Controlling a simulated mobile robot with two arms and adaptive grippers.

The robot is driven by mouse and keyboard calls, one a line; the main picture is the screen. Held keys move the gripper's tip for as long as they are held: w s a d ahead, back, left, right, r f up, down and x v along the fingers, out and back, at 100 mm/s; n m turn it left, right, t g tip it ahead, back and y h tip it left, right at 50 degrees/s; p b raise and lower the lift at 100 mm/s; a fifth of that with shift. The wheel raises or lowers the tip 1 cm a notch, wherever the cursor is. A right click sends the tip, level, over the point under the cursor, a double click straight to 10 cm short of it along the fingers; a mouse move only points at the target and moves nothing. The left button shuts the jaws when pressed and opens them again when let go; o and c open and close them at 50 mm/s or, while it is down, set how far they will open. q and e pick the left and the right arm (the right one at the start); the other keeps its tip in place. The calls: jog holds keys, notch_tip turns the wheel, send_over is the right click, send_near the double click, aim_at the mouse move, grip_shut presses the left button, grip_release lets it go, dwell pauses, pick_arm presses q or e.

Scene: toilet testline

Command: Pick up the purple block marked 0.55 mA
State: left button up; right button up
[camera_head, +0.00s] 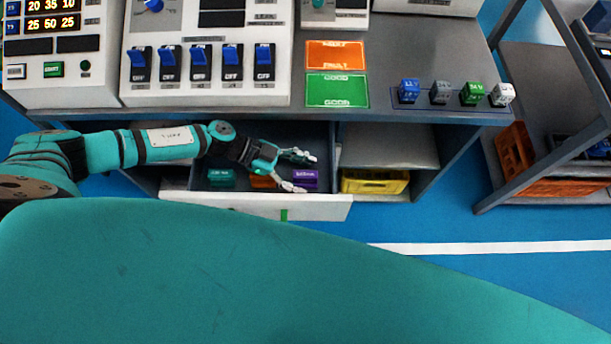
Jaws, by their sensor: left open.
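The purple block (307,178) lies in the open drawer (322,205) under the workbench, at the right end of a row of blocks. White print shows on it but is too small to read. My left gripper (304,171) reaches in from the left, over the drawer. Its two fingers are spread open, one on the far side and one on the near side of the purple block's left part. I cannot tell whether they touch it. My right gripper is not in view.
In the drawer, an orange block (262,181) sits partly under my gripper, and a teal block (221,177) lies further left. A yellow crate (374,181) stands on the shelf to the right. Small cubes (440,92) and test panels stand on the bench above.

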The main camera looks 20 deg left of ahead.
pick_arm(q)
jog(key=shift+d, duration=0.1)
grip_shut()
dwell(0.4)
